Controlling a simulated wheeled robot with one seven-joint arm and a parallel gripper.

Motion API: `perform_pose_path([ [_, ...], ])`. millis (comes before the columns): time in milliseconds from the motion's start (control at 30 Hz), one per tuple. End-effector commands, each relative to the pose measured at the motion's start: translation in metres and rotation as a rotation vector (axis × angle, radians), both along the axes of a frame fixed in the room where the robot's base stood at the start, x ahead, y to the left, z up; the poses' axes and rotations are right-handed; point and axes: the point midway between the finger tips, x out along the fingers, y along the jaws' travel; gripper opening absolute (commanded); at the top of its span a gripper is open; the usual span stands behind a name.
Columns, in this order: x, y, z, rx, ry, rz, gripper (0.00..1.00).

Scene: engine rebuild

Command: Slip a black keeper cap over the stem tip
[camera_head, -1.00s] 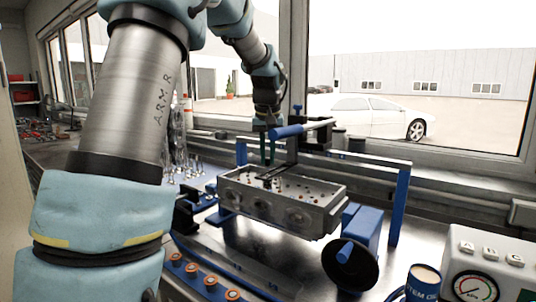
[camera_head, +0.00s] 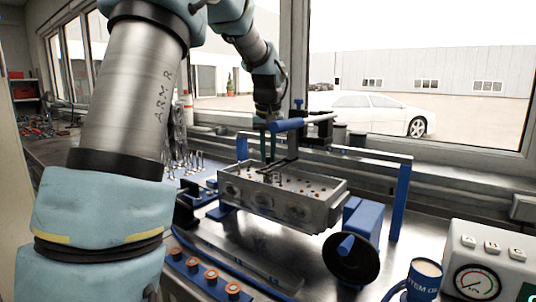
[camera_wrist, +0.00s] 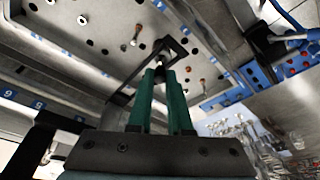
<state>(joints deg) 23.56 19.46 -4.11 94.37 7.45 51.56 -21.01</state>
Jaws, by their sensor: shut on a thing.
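The grey cylinder head (camera_head: 330,212) sits on the bench in its blue stand, with several small stems and holes in its top. My gripper (camera_head: 268,158) points down over the head, its green fingers beside the blue-handled lever tool (camera_head: 290,124). In the wrist view the fingertips (camera_wrist: 167,68) are close together at a black open frame (camera_wrist: 172,48) over the head's deck (camera_wrist: 110,22). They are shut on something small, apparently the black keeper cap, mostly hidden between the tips. The stem tip under them is hidden too, so I cannot tell whether cap and stem touch.
The blue stand's upright (camera_head: 400,200) and crossbar rise behind and right of the head. A black round disc (camera_head: 350,258) with a blue block stands front right, near a gauge box (camera_head: 490,258). A blue rail with copper-coloured rings (camera_head: 210,275) lies front left.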

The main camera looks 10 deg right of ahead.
Motion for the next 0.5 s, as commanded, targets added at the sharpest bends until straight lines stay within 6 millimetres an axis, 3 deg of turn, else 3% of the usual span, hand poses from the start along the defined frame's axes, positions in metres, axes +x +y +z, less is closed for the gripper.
perform_pose_path([
  [500, -0.0002, 0.0, -0.0109, 0.0, 0.001, 0.0, 0.0],
])
